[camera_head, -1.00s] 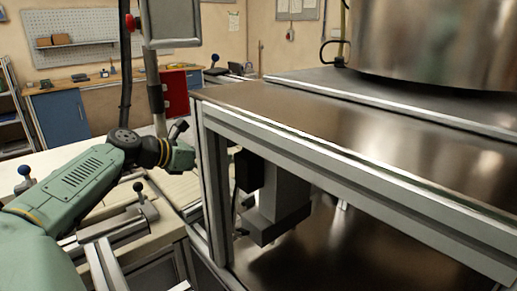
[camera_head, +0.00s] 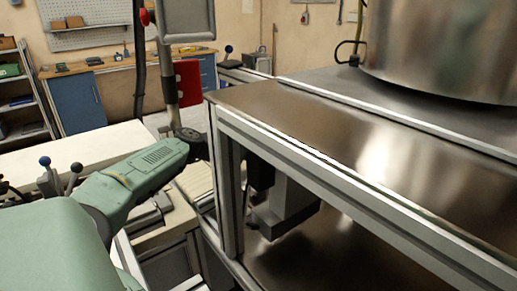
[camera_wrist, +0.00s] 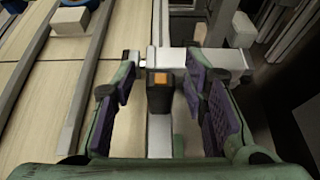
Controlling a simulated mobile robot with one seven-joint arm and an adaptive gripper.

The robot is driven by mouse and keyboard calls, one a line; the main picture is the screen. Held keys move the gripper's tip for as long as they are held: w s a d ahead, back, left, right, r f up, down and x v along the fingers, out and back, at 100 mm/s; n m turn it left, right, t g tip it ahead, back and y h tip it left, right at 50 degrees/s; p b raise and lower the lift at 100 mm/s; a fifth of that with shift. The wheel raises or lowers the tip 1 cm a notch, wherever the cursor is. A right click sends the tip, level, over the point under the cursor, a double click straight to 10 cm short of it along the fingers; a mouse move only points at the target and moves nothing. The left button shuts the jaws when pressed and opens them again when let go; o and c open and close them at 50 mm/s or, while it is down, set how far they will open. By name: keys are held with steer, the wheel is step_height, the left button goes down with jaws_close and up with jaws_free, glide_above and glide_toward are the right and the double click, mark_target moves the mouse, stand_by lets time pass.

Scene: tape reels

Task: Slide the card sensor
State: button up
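In the wrist view, my gripper (camera_wrist: 160,76) is open, with one purple-padded finger on each side of a small black block with an orange top (camera_wrist: 161,88). This block may be the card sensor, but I cannot be sure. There is a gap between the block and the pads. It sits at a silver crosspiece (camera_wrist: 180,62), above a pale rail (camera_wrist: 160,135) running toward me. In the head view my arm reaches toward the metal frame's left leg; its gripper end is hidden there.
The metal-topped table (camera_head: 300,115) with its aluminium frame stands close on the right, with a grey unit (camera_head: 285,208) beneath it. A large metal drum (camera_head: 440,45) is on top. Lever handles (camera_head: 60,175) rise at left. A pale block (camera_wrist: 70,20) lies on the wooden slats at upper left.

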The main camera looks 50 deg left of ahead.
steer(key=shift+c, duration=0.5)
jaws_close()
stand_by(0.4)
